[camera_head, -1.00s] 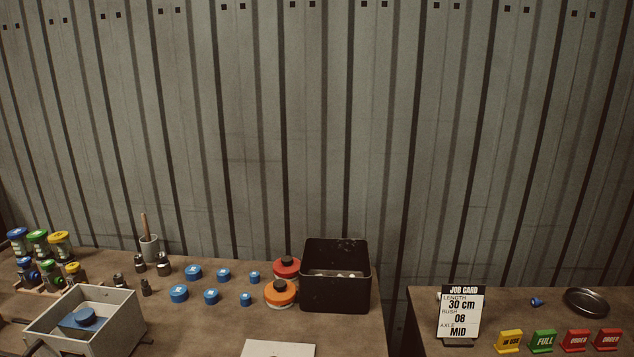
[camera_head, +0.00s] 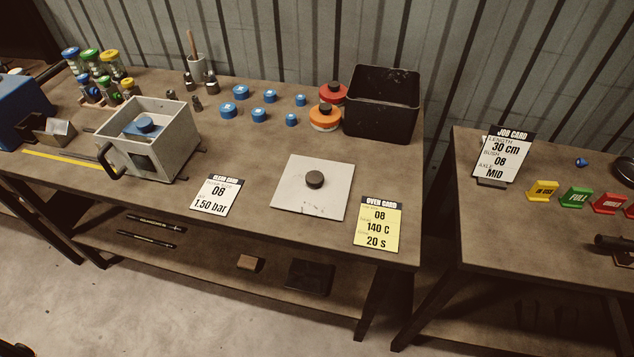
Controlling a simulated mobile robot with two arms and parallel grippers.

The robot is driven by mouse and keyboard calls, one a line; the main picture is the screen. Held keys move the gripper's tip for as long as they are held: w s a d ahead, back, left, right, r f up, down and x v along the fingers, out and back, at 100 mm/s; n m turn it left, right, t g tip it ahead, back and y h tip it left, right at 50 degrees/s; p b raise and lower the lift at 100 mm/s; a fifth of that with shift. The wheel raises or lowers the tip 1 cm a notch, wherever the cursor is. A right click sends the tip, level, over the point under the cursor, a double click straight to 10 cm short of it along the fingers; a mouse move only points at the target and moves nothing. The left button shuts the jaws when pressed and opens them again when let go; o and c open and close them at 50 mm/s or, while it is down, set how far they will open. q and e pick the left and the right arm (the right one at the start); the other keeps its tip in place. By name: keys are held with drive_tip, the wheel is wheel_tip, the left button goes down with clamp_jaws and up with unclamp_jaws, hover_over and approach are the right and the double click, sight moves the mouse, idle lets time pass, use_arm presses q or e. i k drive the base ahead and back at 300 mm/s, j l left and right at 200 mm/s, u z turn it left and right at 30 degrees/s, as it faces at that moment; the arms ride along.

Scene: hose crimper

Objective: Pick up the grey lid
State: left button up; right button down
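The grey lid (camera_head: 335,191) is a flat, pale square plate with a round dark knob (camera_head: 314,180) in its middle. It lies flat on the front part of the long brown table, between a white card and a yellow card. Nothing touches its knob.
A grey open box (camera_head: 178,148) with a blue piece inside stands left of the lid. The white clean card (camera_head: 216,195) and yellow oven card (camera_head: 377,224) flank the lid. Behind are blue caps (camera_head: 259,115), orange and red tins (camera_head: 325,117) and a black bin (camera_head: 382,107). A gap separates the right table (camera_head: 500,225).

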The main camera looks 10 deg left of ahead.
sight(314, 186)
drive_tip(key=k+j+u, duration=0.1)
drive_tip(key=u, duration=1.25)
drive_tip(key=z, duration=1.15)
drive_tip(key=j+z, duration=0.45)
drive_tip(key=k+j+z, duration=0.15)
drive_tip(key=j+z, duration=0.3)
